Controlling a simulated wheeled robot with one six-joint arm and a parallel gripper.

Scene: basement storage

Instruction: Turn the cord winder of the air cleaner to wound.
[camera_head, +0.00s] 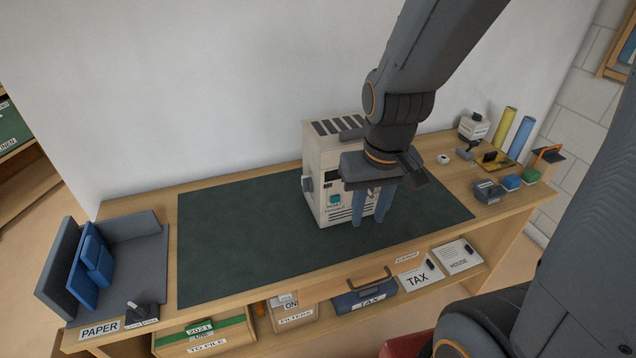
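The air cleaner (327,160) is a beige box with dark slots on top, standing on the dark green mat (240,235). Its front has a teal part (335,199), a small label and dark vent lines low down. A grey knob-like part (308,184) sticks out of its left side. I cannot tell for sure which part is the cord winder. My gripper (370,222) points down in front of the right part of the cleaner, its blue fingers apart with nothing seen between them. My gripper and wrist hide the cleaner's right side; contact cannot be told.
The wooden bench (168,215) carries a grey and blue paper holder (105,265) at the left. Small items, including yellow and blue cylinders (522,138), stand at the right. The mat's left part is clear.

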